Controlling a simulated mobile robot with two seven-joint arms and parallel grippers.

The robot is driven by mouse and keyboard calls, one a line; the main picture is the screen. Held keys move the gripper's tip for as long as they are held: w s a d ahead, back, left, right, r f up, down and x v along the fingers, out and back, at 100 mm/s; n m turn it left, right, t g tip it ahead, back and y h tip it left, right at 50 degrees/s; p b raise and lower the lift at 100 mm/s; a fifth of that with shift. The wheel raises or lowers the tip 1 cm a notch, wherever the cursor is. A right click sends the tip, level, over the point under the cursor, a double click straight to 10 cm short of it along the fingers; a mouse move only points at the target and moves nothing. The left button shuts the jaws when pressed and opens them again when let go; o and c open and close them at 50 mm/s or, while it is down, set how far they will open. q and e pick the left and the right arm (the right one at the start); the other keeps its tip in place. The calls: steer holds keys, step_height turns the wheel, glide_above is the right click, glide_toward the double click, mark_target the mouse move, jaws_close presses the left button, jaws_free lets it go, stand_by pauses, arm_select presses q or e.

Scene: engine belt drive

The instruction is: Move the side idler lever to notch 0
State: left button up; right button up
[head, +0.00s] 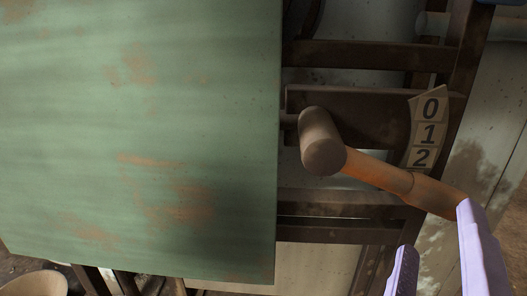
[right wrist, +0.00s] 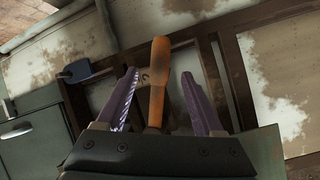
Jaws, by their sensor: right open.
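The side idler lever (head: 390,178) has an orange, worn handle and a brown cylindrical hub (head: 322,142). The handle slopes down to the right, below the number 2 on the notch plate (head: 428,130), which reads 0, 1, 2 from top to bottom. My right gripper (head: 432,235) is at the lower right, open, with its purple fingers near the handle's end. In the right wrist view, the orange handle (right wrist: 158,72) stands between the two spread fingers of the right gripper (right wrist: 167,85), with gaps on both sides. My left gripper is not in view.
A large green rusty panel (head: 140,140) fills the left of the head view. Dark frame bars (head: 370,55) run behind the lever. A blue padlock-like object (right wrist: 78,72) and a green cabinet (right wrist: 30,130) show in the right wrist view.

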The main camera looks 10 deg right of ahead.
mark_target(438, 208)
steer(key=b+x, duration=0.1)
steer(key=x, duration=0.6)
steer(key=shift+w+d, duration=0.2)
steer(key=shift+d, duration=0.05)
jaws_close()
stand_by(1.1)
